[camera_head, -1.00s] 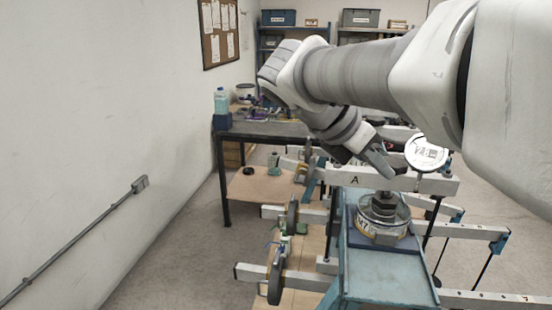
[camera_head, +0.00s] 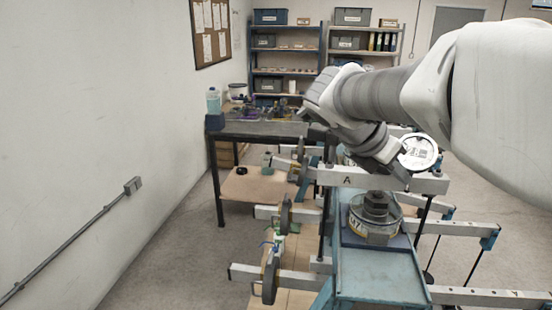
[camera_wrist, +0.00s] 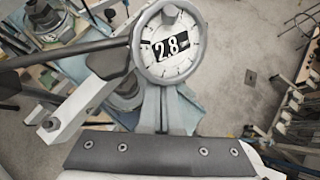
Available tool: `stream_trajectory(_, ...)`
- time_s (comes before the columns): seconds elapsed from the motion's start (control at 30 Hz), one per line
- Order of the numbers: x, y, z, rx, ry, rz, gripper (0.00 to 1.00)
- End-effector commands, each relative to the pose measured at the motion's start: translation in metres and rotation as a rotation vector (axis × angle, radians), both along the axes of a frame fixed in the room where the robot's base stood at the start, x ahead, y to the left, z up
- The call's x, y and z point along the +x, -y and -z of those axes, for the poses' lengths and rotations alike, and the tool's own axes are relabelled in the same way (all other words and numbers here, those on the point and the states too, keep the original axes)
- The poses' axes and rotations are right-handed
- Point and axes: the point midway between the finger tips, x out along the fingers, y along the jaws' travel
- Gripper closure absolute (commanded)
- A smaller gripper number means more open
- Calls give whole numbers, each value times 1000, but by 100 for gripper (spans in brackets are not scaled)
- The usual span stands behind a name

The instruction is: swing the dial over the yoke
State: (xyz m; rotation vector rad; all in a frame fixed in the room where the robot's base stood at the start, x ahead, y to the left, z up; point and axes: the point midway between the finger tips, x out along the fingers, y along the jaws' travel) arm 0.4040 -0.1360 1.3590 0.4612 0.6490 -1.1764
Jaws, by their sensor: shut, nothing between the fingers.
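The dial (camera_head: 419,151) is a round white gauge with a pale rim, standing just above the right part of a white beam marked A (camera_head: 347,180). In the wrist view the dial (camera_wrist: 170,60) faces me and reads 2.8. I cannot make out with certainty which part is the yoke.
A stacked weight (camera_head: 376,205) sits in a round glass-like pan on a teal stand (camera_head: 375,270) under the beam. More beams with dark discs (camera_head: 270,275) stick out to the left. A dark workbench (camera_head: 255,128) and shelves stand behind. The floor at left is clear.

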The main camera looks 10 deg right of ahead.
Motion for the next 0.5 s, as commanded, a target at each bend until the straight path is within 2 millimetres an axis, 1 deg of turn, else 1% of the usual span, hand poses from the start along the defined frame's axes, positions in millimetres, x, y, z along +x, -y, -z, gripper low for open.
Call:
stream_trajectory(0.27, 12, 27, -3, 2, -1, -146, 100)
stream_trajectory(0.4, 22, 40, -4, 1, -2, -231, 100)
stream_trajectory(0.5, 31, 51, -4, -1, -2, -259, 100)
